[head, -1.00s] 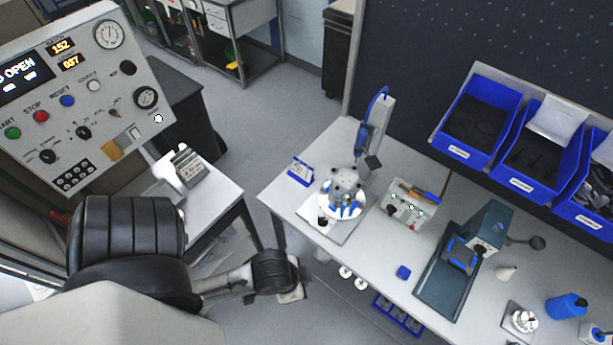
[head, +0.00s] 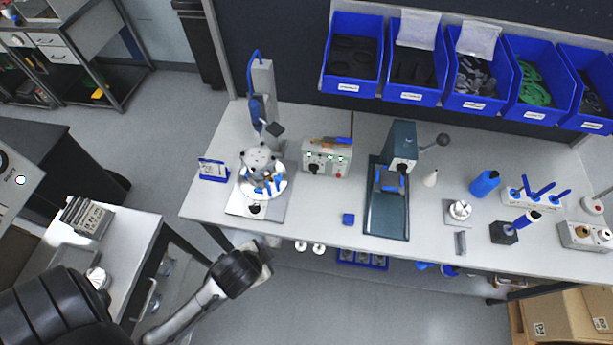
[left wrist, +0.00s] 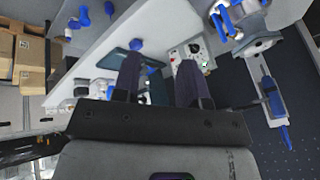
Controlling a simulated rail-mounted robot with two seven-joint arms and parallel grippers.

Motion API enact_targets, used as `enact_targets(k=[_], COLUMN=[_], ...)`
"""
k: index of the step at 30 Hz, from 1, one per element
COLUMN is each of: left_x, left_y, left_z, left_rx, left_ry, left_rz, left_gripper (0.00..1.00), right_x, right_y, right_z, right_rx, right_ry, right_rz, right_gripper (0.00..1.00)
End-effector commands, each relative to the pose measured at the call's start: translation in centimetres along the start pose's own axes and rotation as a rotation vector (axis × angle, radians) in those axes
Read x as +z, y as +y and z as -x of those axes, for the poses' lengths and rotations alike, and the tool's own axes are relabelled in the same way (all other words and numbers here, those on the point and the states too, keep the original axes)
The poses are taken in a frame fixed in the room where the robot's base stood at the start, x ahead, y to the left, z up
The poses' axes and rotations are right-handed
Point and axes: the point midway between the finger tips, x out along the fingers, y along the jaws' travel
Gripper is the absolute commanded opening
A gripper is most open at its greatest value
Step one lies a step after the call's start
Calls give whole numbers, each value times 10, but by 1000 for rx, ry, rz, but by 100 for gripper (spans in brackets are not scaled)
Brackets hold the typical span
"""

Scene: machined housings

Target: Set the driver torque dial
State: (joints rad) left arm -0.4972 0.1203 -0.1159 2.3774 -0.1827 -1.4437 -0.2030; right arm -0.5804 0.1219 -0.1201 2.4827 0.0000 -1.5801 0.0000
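The driver controller (head: 327,158) is a pale box on the bench with a dark dial (head: 314,168), small green lights and a red button on its front. A driver with an orange and blue body lies on top of it. The box also shows beyond my fingers in the left wrist view (left wrist: 190,52). My left gripper (left wrist: 160,65) is open and empty, its two dark fingers apart. In the head view my left arm ends at the bench's front edge, left of and nearer than the controller; its fingers are not clear there. My right gripper is out of view.
A round fixture with a grey housing (head: 260,160) stands left of the controller. A dark green press (head: 398,155) stands to its right. Blue bins (head: 352,88) hang behind. Bench space in front of the controller is mostly clear.

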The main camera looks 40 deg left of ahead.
Motion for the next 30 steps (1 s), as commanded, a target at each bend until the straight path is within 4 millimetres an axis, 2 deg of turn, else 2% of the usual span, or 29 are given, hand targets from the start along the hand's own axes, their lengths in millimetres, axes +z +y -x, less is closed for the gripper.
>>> enact_targets(k=[1,3,9,15,22,27,30], left_x=[2,-4,-27,-54,-84,-99,-104], left_y=[-2,-14,-44,-66,-76,-78,-78], left_z=[-44,-77,-158,-224,-275,-294,-299], left_rx=[-72,-179,-485,-781,-1043,-1153,-1187], left_ry=[21,45,55,-17,-162,-252,-285], left_rz=[-72,-189,-550,-937,-1322,-1502,-1562], left_gripper=[39,39,39,39,39,39,39], right_x=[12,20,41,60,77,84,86], right_y=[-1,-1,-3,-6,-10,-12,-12], right_z=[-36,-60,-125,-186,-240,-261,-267], right_rx=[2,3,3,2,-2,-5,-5], right_ry=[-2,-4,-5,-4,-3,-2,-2], right_rz=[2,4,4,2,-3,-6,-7], right_gripper=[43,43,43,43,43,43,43])
